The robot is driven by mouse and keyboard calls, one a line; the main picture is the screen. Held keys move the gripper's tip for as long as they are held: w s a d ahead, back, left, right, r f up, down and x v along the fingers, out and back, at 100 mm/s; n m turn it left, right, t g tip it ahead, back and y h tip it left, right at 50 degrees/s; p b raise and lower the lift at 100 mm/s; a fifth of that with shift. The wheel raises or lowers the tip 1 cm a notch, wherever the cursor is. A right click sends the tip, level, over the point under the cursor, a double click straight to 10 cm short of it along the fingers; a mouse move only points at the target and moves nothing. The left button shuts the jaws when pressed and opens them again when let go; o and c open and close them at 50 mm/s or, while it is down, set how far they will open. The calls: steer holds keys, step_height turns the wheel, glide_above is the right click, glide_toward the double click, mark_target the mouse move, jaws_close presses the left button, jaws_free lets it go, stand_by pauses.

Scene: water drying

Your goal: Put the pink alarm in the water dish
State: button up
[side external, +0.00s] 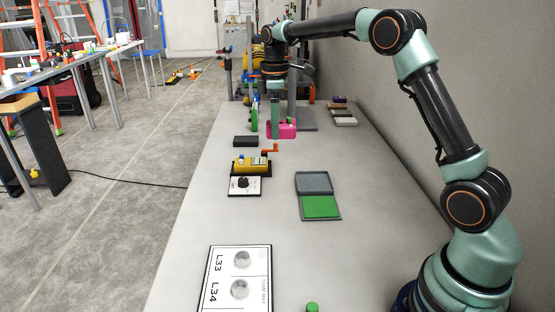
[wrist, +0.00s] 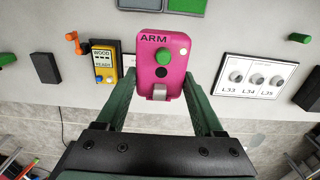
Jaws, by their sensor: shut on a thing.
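The pink alarm (wrist: 177,66), marked "ARM" with a green button and a black round spot, sits between the two green fingers of my gripper (wrist: 146,82) in the wrist view. In the side view it is a small pink block (side external: 289,129) at the far part of the table, beside the fingers of my gripper (side external: 265,127), which point down. My gripper is shut on it. Whether it touches the table cannot be told. I cannot tell for sure which thing is the water dish; a white panel with round silver wells (side external: 265,259) lies near the front.
An open grey case with a green pad (side external: 320,207) lies mid-table. A yellow device with an orange handle (side external: 250,165), a white panel with a black knob (side external: 244,186) and a black block (side external: 246,141) stand left. A small green-topped thing (side external: 312,308) is at the front edge.

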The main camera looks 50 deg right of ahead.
glide_above(309, 185)
step_height(309, 185, down, 20)
steer(key=shift+r, duration=0.2)
steer(key=shift+f, duration=0.1)
stand_by(0.3)
steer(key=o, duration=1.2)
steer(key=shift+o, duration=0.2)
